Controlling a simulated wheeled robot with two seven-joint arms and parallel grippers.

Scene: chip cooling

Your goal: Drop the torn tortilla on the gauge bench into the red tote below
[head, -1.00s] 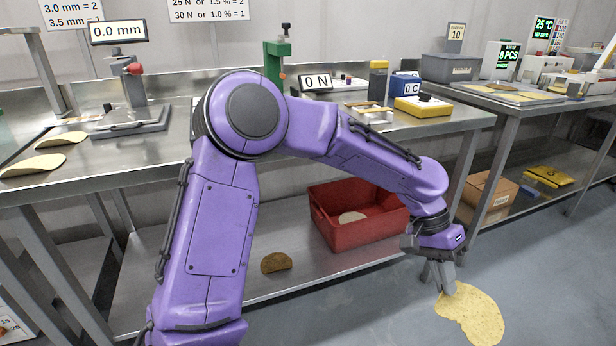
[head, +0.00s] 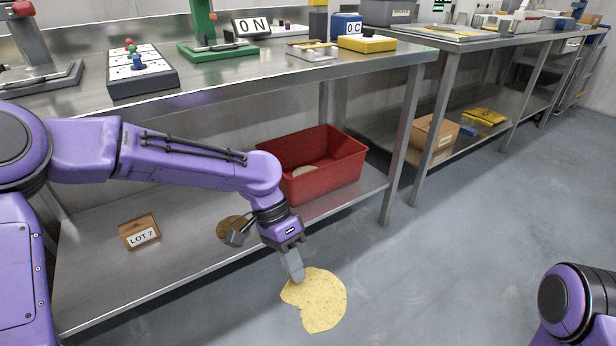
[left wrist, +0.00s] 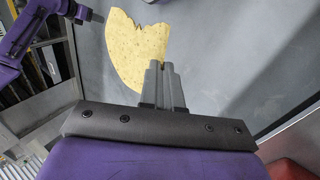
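The torn tortilla (head: 318,302) is a pale yellow round with a ragged bite out of its edge. My left gripper (head: 296,276) is shut on its edge and holds it above the floor, in front of the lower shelf. In the left wrist view the fingers (left wrist: 164,76) pinch the tortilla (left wrist: 138,48) by its edge. The red tote (head: 332,184) stands on the lower shelf, beyond and to the right of the gripper.
The lower shelf (head: 100,250) also holds a brown tortilla (head: 230,227), partly behind my gripper, and a "LOT 7" box (head: 140,232). The bench top (head: 230,75) with gauges overhangs the tote. Table legs (head: 405,140) stand right of it. The floor ahead is clear.

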